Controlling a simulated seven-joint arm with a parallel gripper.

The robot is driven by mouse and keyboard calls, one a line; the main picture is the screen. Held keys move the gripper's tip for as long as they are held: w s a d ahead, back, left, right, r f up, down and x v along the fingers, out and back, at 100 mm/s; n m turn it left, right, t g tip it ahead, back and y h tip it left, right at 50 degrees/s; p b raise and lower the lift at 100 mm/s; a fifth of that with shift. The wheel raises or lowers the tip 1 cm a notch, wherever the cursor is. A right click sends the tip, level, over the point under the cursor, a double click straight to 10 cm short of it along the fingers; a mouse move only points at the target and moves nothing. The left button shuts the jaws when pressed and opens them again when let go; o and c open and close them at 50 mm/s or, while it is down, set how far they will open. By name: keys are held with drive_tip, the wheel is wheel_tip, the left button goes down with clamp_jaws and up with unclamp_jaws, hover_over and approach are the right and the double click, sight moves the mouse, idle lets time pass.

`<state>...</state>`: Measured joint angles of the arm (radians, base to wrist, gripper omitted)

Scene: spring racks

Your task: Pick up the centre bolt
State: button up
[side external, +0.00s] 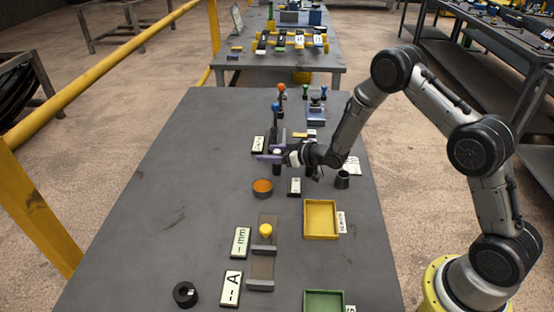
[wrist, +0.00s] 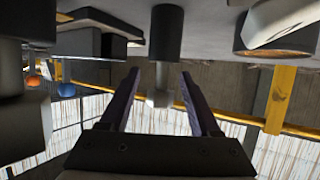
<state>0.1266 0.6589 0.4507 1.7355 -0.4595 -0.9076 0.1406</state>
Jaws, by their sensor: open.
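In the wrist view, which is upside down, a bolt (wrist: 160,97) with a pale grey shaft and rounded head stands in a dark cylindrical holder (wrist: 165,35). It appears between the two purple fingers of my gripper (wrist: 160,74), which are open and apart from it on both sides. Whether the bolt is fully within their depth is unclear. In the side view my gripper (side external: 272,158) is low over the far half of the table, pointing left. The arm and fingers largely hide the bolt there. I cannot confirm that it is the centre one.
A larger grey-headed part (wrist: 22,125) stands close at left in the wrist view. In the side view, a dark cup (side external: 342,180), an orange-filled dish (side external: 262,188) and a yellow tray (side external: 305,219) lie nearer. Knobbed posts stand behind. The table's left side is clear.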

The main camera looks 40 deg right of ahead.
drive_tip(key=shift+w+a+f, duration=0.1)
drive_tip(key=shift+w+f, duration=0.05)
drive_tip(key=shift+w, duration=0.1)
drive_tip(key=shift+c, duration=0.2)
clamp_jaws()
wheel_tip(320, 180, up, 9)
drive_tip(key=s+a+m+y, duration=0.2)
drive_tip(key=s+a+m, duration=0.1)
drive_tip(key=a, duration=0.3)
drive_tip(key=shift+a+f, duration=0.15)
drive_tip(key=shift+f, duration=1.25)
drive_tip(key=shift+a+f, duration=0.15)
drive_tip(key=shift+f, duration=1.2)
